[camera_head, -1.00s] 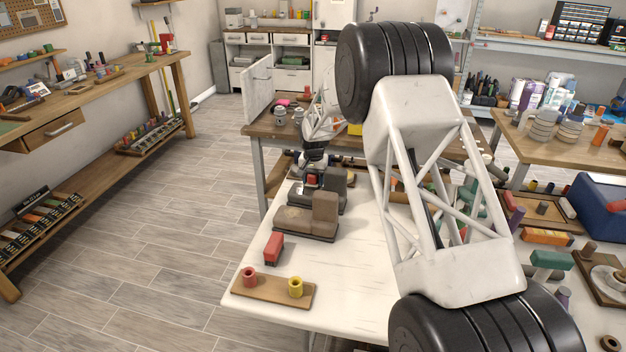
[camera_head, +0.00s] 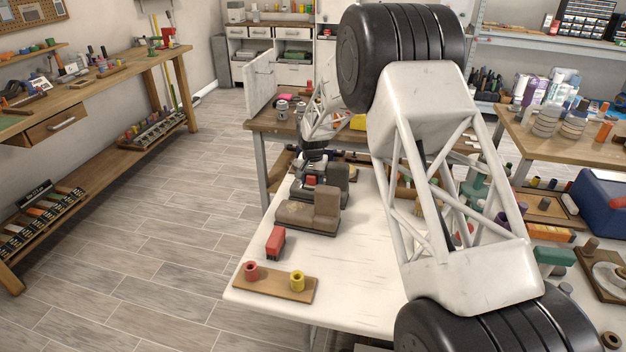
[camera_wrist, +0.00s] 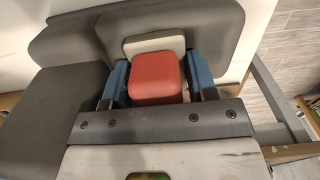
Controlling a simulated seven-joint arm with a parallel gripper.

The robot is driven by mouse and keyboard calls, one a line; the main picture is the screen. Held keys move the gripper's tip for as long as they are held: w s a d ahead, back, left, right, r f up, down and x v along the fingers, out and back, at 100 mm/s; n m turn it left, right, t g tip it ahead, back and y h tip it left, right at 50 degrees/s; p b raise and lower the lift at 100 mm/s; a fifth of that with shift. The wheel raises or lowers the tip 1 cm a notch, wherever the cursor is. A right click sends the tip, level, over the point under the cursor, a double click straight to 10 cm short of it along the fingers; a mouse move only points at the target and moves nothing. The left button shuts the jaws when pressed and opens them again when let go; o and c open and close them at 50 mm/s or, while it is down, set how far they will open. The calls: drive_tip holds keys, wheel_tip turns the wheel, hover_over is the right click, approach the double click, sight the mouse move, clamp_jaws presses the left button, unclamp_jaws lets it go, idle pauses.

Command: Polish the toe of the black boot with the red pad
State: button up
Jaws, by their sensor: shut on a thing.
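The black boot (camera_head: 337,176) stands on the white table (camera_head: 360,290), partly hidden by my gripper and the brown boot. In the wrist view its dark grey form (camera_wrist: 70,120) fills the left and top. My gripper (camera_head: 311,183) is at the boot's left end, its toe. It is shut on the red pad (camera_wrist: 156,78), which sits between its two blue fingers. A pale beige patch or plate (camera_wrist: 150,44) shows just beyond the pad. Whether the pad touches the toe is hidden.
A brown boot (camera_head: 310,211) stands in front of the black one. My arm hides much of the table's right side.

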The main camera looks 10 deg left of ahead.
sight(309, 191)
drive_tip(key=shift+s, duration=0.1)
drive_tip(key=shift+s+a, duration=0.1)
drive_tip(key=shift+s, duration=1.7)
drive_tip(key=shift+r, duration=0.15)
drive_tip(key=shift+r, duration=2.9)
drive_tip(key=shift+r, duration=0.15)
drive_tip(key=shift+r, duration=1.35)
drive_tip(key=w+a+f, duration=0.1)
drive_tip(key=w+a, duration=0.3)
drive_tip(key=w, duration=0.3)
drive_tip(key=shift+w, duration=0.4)
drive_tip(key=shift+f, duration=0.15)
